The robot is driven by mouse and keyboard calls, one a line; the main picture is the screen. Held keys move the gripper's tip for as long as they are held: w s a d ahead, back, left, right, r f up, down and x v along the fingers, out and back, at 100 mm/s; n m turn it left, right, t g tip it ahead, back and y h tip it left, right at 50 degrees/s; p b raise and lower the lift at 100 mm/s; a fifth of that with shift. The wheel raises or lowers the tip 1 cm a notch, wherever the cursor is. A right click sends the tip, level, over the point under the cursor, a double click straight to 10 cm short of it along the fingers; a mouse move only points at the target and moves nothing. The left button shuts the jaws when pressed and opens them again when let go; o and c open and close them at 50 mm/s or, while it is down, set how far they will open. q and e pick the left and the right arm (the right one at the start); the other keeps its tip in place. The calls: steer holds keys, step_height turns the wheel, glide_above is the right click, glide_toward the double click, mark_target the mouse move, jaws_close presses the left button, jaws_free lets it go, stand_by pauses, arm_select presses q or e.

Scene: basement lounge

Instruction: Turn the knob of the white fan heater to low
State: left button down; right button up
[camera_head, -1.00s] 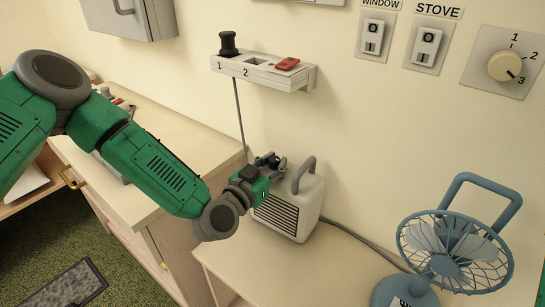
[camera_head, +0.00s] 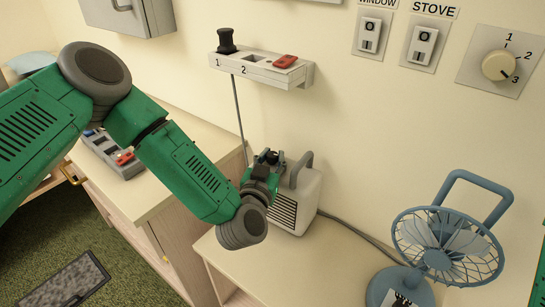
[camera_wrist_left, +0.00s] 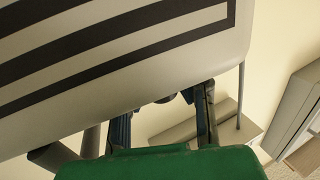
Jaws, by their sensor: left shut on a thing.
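The white fan heater (camera_head: 309,200) stands on the pale table against the wall, its dark-slatted front facing left and its grey handle on top. My left gripper (camera_head: 268,157) is at the heater's upper left edge. The gripper's wrist hides part of the heater's front and its knob in the head view. In the left wrist view the heater (camera_wrist_left: 150,75) fills the top left. The two dark fingers of my left gripper (camera_wrist_left: 163,112) reach to its edge, with a small dark round part, likely the knob (camera_wrist_left: 165,98), between them. My right gripper is out of view.
A blue desk fan (camera_head: 447,245) stands to the right on the table (camera_head: 290,265). A wall shelf (camera_head: 262,70) with a black plug and a red piece hangs above the heater. A wall dial (camera_head: 499,66) and switches sit at upper right. A cable runs behind the heater.

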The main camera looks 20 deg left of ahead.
arm_select(q)
steer(key=c, duration=1.3)
jaws_free()
steer(key=shift+r, duration=0.1)
steer(key=s, duration=1.2)
steer(key=shift+o, duration=0.2)
steer(key=shift+w, duration=0.1)
